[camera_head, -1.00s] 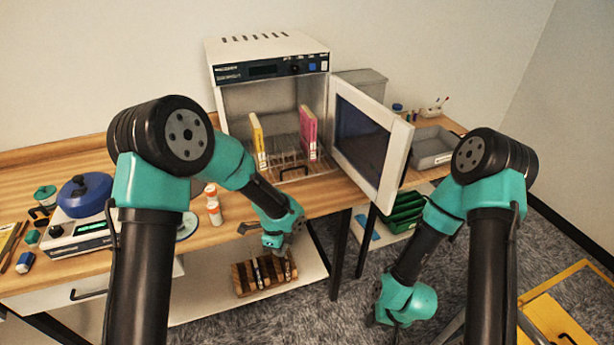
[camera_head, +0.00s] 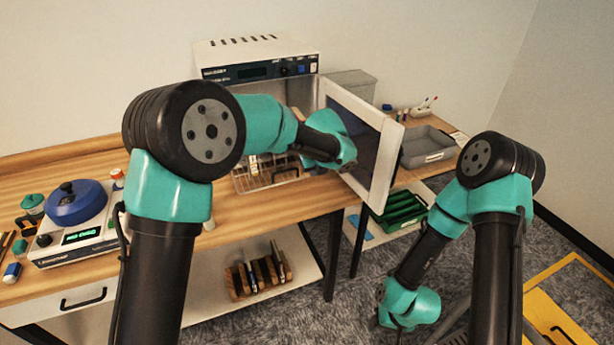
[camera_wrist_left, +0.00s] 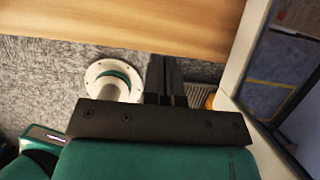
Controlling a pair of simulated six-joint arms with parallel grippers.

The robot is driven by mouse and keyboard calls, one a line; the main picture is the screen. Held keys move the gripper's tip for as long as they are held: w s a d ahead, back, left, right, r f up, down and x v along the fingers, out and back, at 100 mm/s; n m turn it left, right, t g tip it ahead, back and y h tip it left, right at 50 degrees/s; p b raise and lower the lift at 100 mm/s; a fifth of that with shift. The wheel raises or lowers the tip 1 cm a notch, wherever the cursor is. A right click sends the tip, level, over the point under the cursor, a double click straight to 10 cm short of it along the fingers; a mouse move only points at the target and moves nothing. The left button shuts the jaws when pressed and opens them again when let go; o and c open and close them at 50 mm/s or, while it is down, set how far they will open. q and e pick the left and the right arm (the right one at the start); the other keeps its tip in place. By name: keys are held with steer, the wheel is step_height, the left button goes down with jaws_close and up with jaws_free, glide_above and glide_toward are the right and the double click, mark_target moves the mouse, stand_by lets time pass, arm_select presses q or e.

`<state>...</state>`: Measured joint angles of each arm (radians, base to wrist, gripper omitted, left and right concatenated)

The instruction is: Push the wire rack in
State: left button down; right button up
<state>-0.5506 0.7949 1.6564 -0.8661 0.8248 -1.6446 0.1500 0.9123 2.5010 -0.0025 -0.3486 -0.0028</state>
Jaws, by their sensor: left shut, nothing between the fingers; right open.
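The wire rack (camera_head: 262,178) lies low in the open white oven (camera_head: 290,48), with a dark handle (camera_head: 286,173) at its front. My arm covers part of it, so how far it sticks out is unclear. My left gripper (camera_head: 345,163) is just right of the rack, in front of the open door (camera_head: 384,170). Its black fingers are shut and empty in the left wrist view (camera_wrist_left: 166,72), with the door close by on the right. My right gripper (camera_head: 386,324) hangs open and low over the floor, far from the rack.
The open door stands out to the right of the chamber. A grey tray (camera_head: 425,149) is beyond it, with green trays (camera_head: 403,212) below. A blue pot (camera_head: 76,204) sits on a hotplate at left. A wooden tube rack (camera_head: 258,278) is on the lower shelf.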

arm_select(q)
steer(key=x, duration=0.9)
steer(key=shift+f, duration=0.1)
steer(key=w, duration=0.1)
steer(key=w+a, duration=0.1)
steer(key=shift+w+f, duration=0.35)
steer(key=shift+f, duration=0.05)
steer(key=shift+w+a, duration=0.25)
steer(key=shift+w, duration=0.4)
steer(key=shift+a, duration=0.1)
